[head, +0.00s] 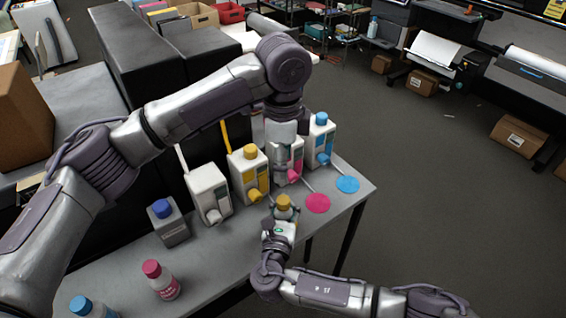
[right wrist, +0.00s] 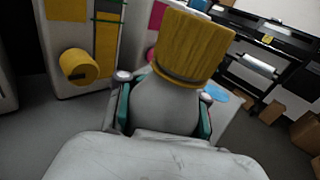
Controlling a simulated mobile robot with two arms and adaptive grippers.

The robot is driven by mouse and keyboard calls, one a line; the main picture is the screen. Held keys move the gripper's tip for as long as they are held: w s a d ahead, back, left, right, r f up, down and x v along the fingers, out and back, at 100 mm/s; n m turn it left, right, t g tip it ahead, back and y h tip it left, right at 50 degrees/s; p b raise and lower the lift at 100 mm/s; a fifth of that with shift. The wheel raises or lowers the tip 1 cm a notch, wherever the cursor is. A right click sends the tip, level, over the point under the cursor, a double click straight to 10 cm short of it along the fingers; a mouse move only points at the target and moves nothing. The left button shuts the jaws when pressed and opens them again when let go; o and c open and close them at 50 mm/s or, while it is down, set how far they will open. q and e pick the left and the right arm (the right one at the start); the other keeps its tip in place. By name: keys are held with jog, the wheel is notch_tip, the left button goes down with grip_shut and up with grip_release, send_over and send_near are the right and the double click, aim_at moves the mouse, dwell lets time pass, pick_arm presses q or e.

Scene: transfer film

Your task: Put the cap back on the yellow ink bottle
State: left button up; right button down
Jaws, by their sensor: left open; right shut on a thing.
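The yellow ink bottle (right wrist: 165,104) is a pale grey bottle with a rounded shoulder, held upright by my right gripper (head: 281,222). Its teal-padded fingers press both sides in the right wrist view (right wrist: 164,112). The yellow cap (head: 283,201) sits on top of the bottle; the right wrist view shows the cap (right wrist: 196,45) on the neck, leaning right in the picture. I cannot tell how tightly it is seated. My left gripper (head: 282,160) points down, open and empty, a little above and apart from the cap. The bottle's lower part is hidden.
A grey table (head: 215,258) holds a row of white ink tanks, including a yellow one (head: 249,172) and a blue one (head: 320,140). A pink-capped bottle (head: 161,281), a blue-capped bottle (head: 87,307) and pink (head: 317,203) and blue discs (head: 347,184) are nearby.

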jog(key=c, duration=0.6)
grip_release()
jog(key=s+a, duration=0.1)
jog(key=s, duration=1.1)
jog(key=shift+a, duration=0.4)
